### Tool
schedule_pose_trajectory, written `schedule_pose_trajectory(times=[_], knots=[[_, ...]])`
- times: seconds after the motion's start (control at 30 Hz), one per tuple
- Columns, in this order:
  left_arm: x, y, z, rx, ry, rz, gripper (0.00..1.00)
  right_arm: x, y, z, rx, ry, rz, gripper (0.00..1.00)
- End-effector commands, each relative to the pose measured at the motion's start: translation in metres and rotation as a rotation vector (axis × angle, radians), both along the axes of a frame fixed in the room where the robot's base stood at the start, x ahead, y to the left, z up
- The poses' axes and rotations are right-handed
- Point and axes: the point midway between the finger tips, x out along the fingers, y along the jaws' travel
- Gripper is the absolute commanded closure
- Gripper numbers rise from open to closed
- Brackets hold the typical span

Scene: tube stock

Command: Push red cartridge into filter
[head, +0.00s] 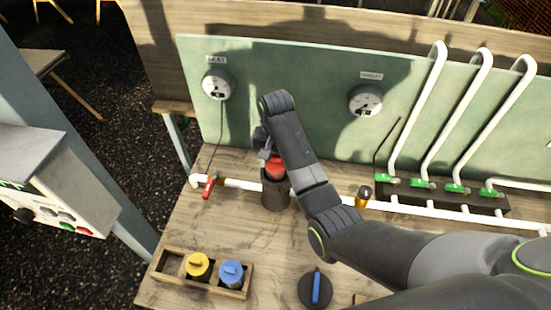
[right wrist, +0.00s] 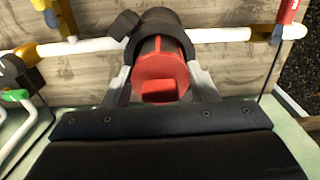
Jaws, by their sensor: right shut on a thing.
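The red cartridge (head: 275,168) sits upright in the mouth of the dark filter housing (head: 275,192), its red top showing above the rim. My right gripper (head: 268,152) is at the cartridge's top, coming from above and behind. In the right wrist view, its two grey fingers (right wrist: 160,88) are shut on either side of the red cartridge (right wrist: 160,72), and the black filter housing (right wrist: 155,22) surrounds the cartridge's far part. How deep the cartridge sits inside is hidden. My left gripper is not in view.
A white pipe (head: 240,184) runs through the housing, with a red-handled valve (head: 209,186) left and an amber-handled one (head: 363,196) right. A wooden tray (head: 176,281) holds yellow (head: 198,265) and blue (head: 232,273) cartridges. A dark disc with blue handle (head: 315,288) lies in front.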

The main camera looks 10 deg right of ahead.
Motion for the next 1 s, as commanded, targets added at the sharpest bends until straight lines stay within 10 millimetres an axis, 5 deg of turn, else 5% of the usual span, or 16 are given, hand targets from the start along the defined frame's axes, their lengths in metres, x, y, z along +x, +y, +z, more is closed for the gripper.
schedule_pose_trajectory(times=[1.0], knots=[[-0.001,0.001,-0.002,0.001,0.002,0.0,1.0,0.0,0.0,-0.016,0.0,0.001,0.0,0.7]])
